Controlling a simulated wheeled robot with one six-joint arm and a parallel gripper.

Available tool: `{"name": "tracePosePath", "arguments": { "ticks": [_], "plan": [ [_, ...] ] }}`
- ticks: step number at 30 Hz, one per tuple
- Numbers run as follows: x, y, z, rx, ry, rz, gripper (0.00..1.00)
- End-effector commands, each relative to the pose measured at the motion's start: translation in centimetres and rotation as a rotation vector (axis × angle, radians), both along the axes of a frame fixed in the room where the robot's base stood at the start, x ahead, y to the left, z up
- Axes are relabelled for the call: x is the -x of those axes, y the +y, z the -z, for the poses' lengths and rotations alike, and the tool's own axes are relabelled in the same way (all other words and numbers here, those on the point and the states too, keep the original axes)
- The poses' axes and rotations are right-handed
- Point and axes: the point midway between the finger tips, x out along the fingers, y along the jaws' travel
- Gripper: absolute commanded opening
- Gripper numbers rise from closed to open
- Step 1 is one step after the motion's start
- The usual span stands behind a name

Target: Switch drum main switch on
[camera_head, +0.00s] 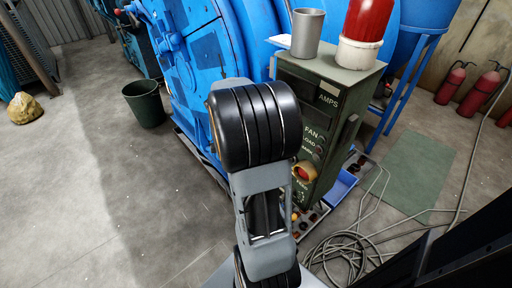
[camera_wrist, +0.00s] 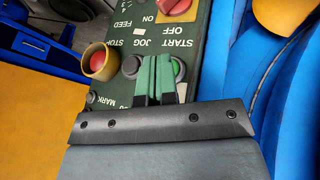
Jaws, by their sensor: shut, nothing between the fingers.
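The green control box (camera_head: 330,75) stands beside the blue drum machine (camera_head: 185,60). In the wrist view its panel (camera_wrist: 205,50) appears upside down, with lettering such as START, JOG, STOP, OFF and ON. A red switch knob (camera_wrist: 178,6) sits by the ON and OFF lettering at the top edge, partly cut off. My gripper (camera_wrist: 157,62) is shut and empty, its green fingers together over the panel near the START and JOG lettering, below the knob in the picture. I cannot tell if it touches. In the head view my arm hides the fingers.
A grey button (camera_wrist: 132,66) and a reddish button (camera_wrist: 178,70) flank the fingers. A yellow-ringed red button (camera_wrist: 98,61) is to the left. A metal cup (camera_head: 307,32) and red jar (camera_head: 366,25) stand on the box. Cables (camera_head: 365,240) lie on the floor.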

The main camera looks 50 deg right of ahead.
Motion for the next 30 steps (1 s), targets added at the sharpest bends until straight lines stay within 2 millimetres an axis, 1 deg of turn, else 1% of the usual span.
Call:
{"name": "tracePosePath", "arguments": {
  "ticks": [10, 11, 14, 17, 21, 24, 27, 30],
  "plan": [
    [-0.1, 0.2, -0.1, -0.004, -0.001, -0.011, 0.00],
    [-0.2, 0.4, -0.1, -0.010, -0.004, -0.025, 0.00],
    [-0.7, 2.3, -0.5, -0.062, -0.019, -0.143, 0.00],
    [-1.4, 5.8, -1.0, -0.155, -0.043, -0.377, 0.00],
    [-1.9, 12.0, -1.7, -0.288, -0.083, -0.808, 0.00],
    [-1.7, 15.9, -2.0, -0.350, -0.107, -1.112, 0.00],
    [-1.2, 19.2, -2.1, -0.383, -0.125, -1.381, 0.00],
    [-0.6, 21.7, -2.2, -0.395, -0.136, -1.597, 0.00]
  ]
}}
